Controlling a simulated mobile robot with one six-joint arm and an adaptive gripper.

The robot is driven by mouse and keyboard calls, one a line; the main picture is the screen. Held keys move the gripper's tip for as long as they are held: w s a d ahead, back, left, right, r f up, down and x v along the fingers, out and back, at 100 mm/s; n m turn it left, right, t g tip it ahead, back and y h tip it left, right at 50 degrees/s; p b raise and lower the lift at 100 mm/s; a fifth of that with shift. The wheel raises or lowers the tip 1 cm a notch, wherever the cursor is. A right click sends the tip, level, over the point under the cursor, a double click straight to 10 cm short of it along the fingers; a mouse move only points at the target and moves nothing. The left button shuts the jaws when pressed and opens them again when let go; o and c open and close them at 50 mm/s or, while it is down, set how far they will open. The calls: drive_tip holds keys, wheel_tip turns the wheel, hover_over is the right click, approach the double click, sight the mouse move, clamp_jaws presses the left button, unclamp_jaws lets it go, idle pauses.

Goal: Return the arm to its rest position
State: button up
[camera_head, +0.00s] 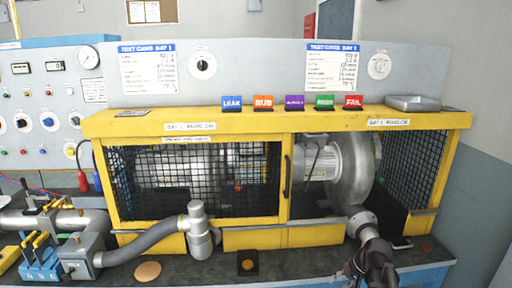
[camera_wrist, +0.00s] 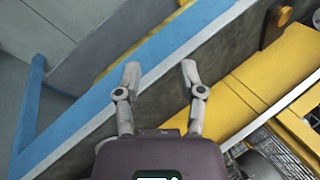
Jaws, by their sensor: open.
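My gripper (camera_wrist: 160,70) is open, with two grey fingers spread apart and nothing between them in the wrist view. Below the fingers are the bench's blue front edge (camera_wrist: 165,52) and dark top. In the head view, my arm comes down at the right front of the bench (camera_head: 310,262), before the right bay of the yellow guard cage (camera_head: 255,240). The dark gripper body (camera_head: 370,264) shows there near the front edge; its fingertips are hard to make out.
A grey blower (camera_head: 350,175) stands in the cage's right bay, behind my arm. A grey hose and pipe fitting (camera_head: 198,230) stand at the left front. Coloured tags and a metal tray (camera_head: 413,103) sit on the cage top. An orange disc (camera_head: 148,271) lies on the bench.

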drive_tip(key=s+a+r+n+g+h+p, duration=0.2)
drive_tip(key=s+a+r+n+h+p, duration=0.2)
drive_tip(key=a, duration=0.6)
drive_tip(key=shift+s+r+h+p, duration=0.4)
drive_tip(key=shift+s+p, duration=0.55)
drive_tip(key=shift+s, duration=0.8)
